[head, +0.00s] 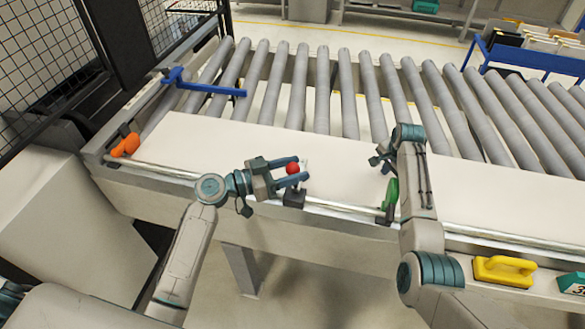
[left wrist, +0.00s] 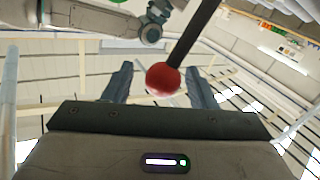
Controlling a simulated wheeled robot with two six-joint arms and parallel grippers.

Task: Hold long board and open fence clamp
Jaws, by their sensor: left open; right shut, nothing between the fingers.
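A long white board (head: 345,174) lies on the roller conveyor along its front edge. The fence clamp (head: 293,197) is a dark block on the silver rail in front of the board, with a red ball knob (head: 292,168) on its lever. My left gripper (head: 303,172) is open, with its fingers on either side of the red knob. In the left wrist view the knob (left wrist: 163,79) on its dark rod sits between the open fingers. My right gripper (head: 378,162) is shut and empty, above the board to the right.
A green knob (head: 391,192) stands on the rail beside my right arm. An orange handle (head: 125,145) is at the rail's left end. A blue bar (head: 205,87) crosses the rollers behind. A yellow block with a handle (head: 504,271) sits at the front right.

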